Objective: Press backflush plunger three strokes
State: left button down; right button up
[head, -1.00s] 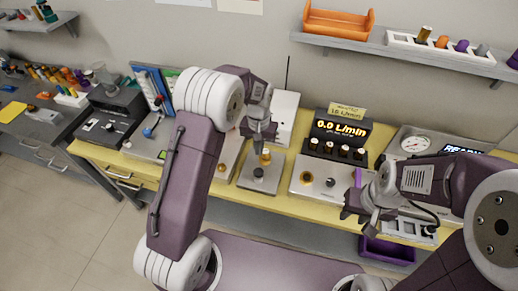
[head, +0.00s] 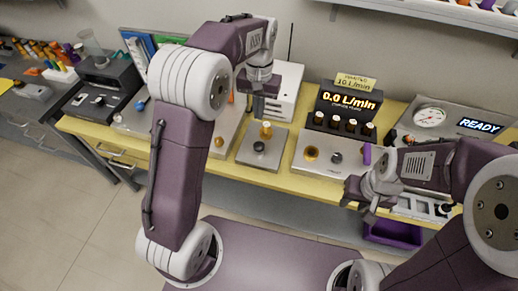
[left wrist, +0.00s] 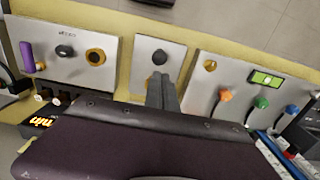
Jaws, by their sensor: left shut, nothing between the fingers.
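An amber-topped post (head: 266,130), which looks like the plunger, stands upright on a small grey plate (head: 244,154) on the yellow bench, behind a black knob (head: 259,147). My left gripper (head: 262,106) is shut and empty, just above the post, with a small gap seeming to show between them.
A flow display (head: 346,103) reads 0.0 L/min. A panel (head: 309,166) with amber and black knobs is right of the plate. A gauge (head: 430,117) and a READY display (head: 478,126) are further right. A purple bin (head: 392,234) hangs below the bench edge.

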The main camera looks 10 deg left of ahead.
aim_at(259, 146)
pick_arm(q)
jog(key=shift+w+f, duration=0.15)
jog(key=shift+f, duration=0.25)
pick_arm(e)
jog(key=shift+w+f, duration=0.1)
jog(key=shift+f, duration=0.65)
pick_arm(q)
notch_tip(259, 146, down, 14)
jog(key=shift+f+b, duration=0.1)
jog(key=shift+b, duration=0.35)
pick_arm(e)
jog(key=shift+f, duration=0.3)
